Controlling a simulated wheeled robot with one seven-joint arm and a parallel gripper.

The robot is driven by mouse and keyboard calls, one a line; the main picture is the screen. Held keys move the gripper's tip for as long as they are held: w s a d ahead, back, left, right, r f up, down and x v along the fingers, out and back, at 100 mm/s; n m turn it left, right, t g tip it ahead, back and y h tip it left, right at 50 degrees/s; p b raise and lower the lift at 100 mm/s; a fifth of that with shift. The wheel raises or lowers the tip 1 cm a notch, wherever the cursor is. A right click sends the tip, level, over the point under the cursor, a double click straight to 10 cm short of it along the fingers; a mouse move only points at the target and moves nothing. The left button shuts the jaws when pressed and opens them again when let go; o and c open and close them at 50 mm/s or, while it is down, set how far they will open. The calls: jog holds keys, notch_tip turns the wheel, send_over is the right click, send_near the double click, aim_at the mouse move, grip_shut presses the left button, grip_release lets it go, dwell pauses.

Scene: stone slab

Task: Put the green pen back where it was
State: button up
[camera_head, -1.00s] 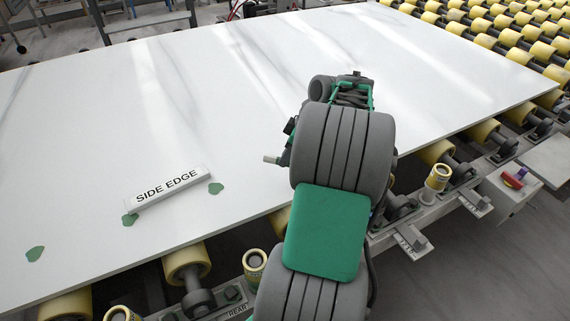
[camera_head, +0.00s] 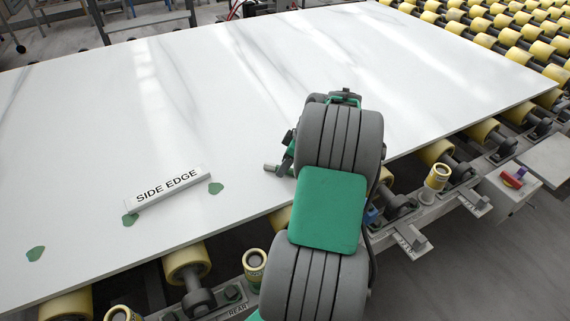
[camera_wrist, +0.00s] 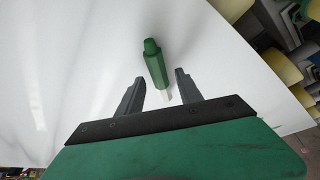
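The green pen (camera_wrist: 155,66) shows in the wrist view, just beyond and partly between my fingertips, with a darker green end away from me and a pale end toward me. I cannot tell whether it lies or stands on the white slab (camera_head: 230,100). My gripper (camera_wrist: 162,80) is open, with one grey finger on each side of the pen's near end and a gap to both.
A "SIDE EDGE" label block (camera_head: 168,188) lies on the slab's near left part. Flat green patches lie beside it (camera_head: 216,188) and further left (camera_head: 36,254). Yellow rollers (camera_head: 436,152) line the near edge and the right. The slab's middle is clear.

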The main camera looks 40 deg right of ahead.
jog(key=p+v, duration=0.1)
jog(key=v, duration=1.1)
jog(key=w+a+r+m+g+h, duration=0.1)
jog(key=w+a, duration=0.1)
jog(key=a, duration=1)
jog(key=w+a+r+m, duration=0.1)
jog(key=w+a+m, duration=0.1)
jog(key=a, duration=1)
jog(key=s+a+f+m+h, duration=0.1)
jog(key=s+a+f, duration=0.3)
jog(key=s+a, duration=0.5)
jog(key=shift+s+a+m, duration=0.2)
jog(key=shift+a+m, duration=0.55)
jog(key=shift+m, duration=0.15)
notch_tip(320, 180, up, 3)
jog(key=shift+w+f+p, duration=0.1)
jog(key=shift+p, duration=1.1)
